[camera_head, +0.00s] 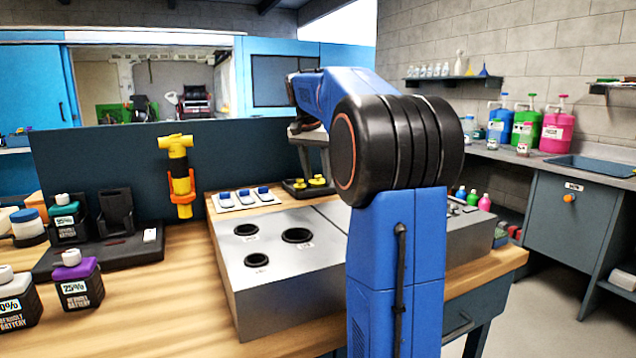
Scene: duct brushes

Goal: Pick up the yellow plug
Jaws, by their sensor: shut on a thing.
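My gripper (314,172) points down at the back of the workbench, over a small black tray (290,190). Its two fingers reach down to yellow plugs at the tray. It is shut on a yellow plug (318,180), small and partly covered by the fingers. Another yellow piece (299,184) shows beside it, at the left finger. The plug appears low, at about tray height; I cannot tell whether it touches the tray. My blue arm hides the area to the right of the gripper.
A grey metal box (270,265) with several round black holes stands in front of the tray. White switches with blue tops (245,196) lie left of it. A yellow torch-like tool (180,175) hangs in an orange holder. Battery bottles (78,282) stand on the left.

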